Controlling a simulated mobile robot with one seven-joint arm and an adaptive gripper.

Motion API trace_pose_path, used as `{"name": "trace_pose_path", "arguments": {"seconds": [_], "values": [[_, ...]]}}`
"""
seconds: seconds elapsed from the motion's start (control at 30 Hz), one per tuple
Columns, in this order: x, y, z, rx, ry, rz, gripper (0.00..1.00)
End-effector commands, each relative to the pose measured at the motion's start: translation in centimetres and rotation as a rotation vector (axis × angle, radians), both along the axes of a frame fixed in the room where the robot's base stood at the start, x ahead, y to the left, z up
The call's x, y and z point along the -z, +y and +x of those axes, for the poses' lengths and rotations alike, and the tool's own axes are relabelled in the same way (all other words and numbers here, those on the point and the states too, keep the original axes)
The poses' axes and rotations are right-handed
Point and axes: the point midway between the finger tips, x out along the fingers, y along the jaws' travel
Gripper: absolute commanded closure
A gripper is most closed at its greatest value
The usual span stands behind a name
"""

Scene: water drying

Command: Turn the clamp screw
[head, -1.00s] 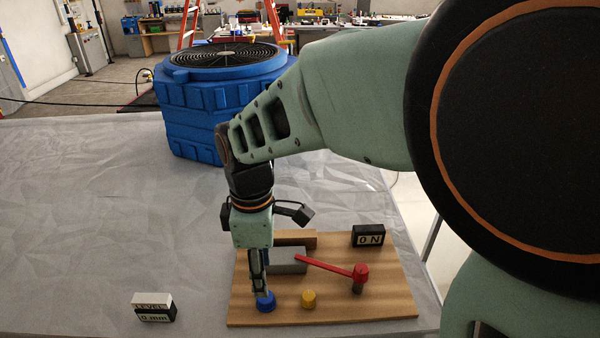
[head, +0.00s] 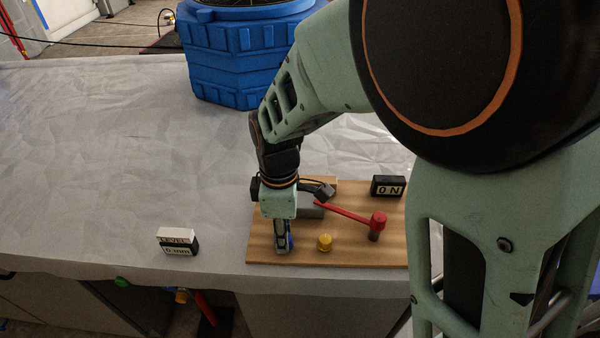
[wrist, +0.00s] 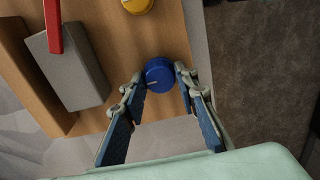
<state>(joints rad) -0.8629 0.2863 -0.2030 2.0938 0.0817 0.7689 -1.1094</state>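Which part is the clamp screw is not labelled. In the wrist view the blue knob (wrist: 159,75) has a pale line on its top. My gripper (wrist: 162,78) points down with its fingertips on either side of the blue knob, and narrow gaps seem to show. In the head view my gripper (head: 283,248) mostly hides this knob. The yellow knob (wrist: 137,5) is cut by the wrist view's top edge.
A display reading "0 N" (head: 388,187) stands at the board's back right. A "LEVEL 0 mm" display (head: 177,242) stands left of the board. A blue fan unit (head: 245,55) sits behind. The sheet-covered table is clear at left; its front edge is close to the board.

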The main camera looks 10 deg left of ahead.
Motion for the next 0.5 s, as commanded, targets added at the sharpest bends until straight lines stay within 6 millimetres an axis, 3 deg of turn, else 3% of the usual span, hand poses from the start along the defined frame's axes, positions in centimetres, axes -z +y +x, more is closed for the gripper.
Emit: {"name": "trace_pose_path", "arguments": {"seconds": [0.2, 0.5], "values": [[-0.03, 0.01, 0.01, 0.000, 0.000, 0.000, 0.98], [-0.05, 0.01, 0.02, 0.039, 0.000, 0.001, 0.98]]}}
